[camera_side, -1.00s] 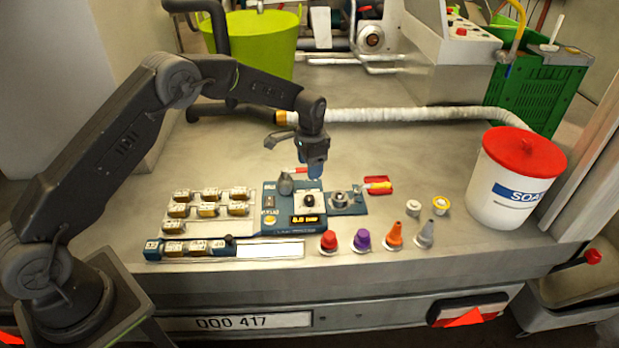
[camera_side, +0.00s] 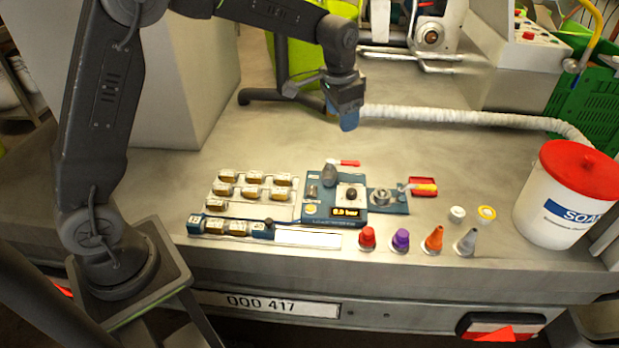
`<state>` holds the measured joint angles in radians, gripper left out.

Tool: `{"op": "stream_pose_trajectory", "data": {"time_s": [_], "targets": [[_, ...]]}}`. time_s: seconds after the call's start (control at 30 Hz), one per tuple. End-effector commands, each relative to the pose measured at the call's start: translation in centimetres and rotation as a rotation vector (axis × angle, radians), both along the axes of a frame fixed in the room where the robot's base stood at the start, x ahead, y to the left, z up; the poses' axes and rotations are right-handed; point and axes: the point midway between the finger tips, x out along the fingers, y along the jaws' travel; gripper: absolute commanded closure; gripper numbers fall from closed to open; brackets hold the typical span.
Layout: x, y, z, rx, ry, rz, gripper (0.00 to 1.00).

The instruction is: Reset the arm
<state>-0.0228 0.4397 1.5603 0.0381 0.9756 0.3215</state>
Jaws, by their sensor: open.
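My gripper (camera_side: 347,118) hangs from my arm above the worktop, behind the blue press panel (camera_side: 320,212). It is clear of the panel and points down. Its blue fingers look empty, and the gap between them is hard to see from this angle. The press panel carries a yellow-lit display (camera_side: 345,211), a grey knobbed lever (camera_side: 330,174) and a round metal fitting (camera_side: 381,197).
Small labelled blocks (camera_side: 253,191) sit on a tray left of the panel. Red (camera_side: 367,238), purple (camera_side: 400,240), orange (camera_side: 433,240) and grey (camera_side: 466,242) nozzles stand along the front. A soap bucket (camera_side: 560,208) is at right; a white hose (camera_side: 450,116) crosses behind.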

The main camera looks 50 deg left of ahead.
Motion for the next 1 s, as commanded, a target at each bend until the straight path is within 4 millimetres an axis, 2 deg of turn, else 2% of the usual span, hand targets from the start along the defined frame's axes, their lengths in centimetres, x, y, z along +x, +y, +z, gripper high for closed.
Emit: {"op": "stream_pose_trajectory", "data": {"time_s": [0.03,0.2,0.4,0.6,0.7,0.83,1.0], "targets": [[-1.7,-0.2,2.0,-0.005,-0.027,0.017,0.42],[-7.8,-0.6,6.5,-0.026,-0.098,0.082,0.42],[-15.5,-1.1,9.3,-0.058,-0.181,0.155,0.42],[-22.8,-1.4,9.4,-0.096,-0.259,0.227,0.42],[-25.6,-1.6,8.8,-0.114,-0.291,0.256,0.42],[-27.9,-1.6,7.9,-0.130,-0.318,0.281,0.42],[-29.0,-1.7,7.3,-0.138,-0.329,0.294,0.42]]}}
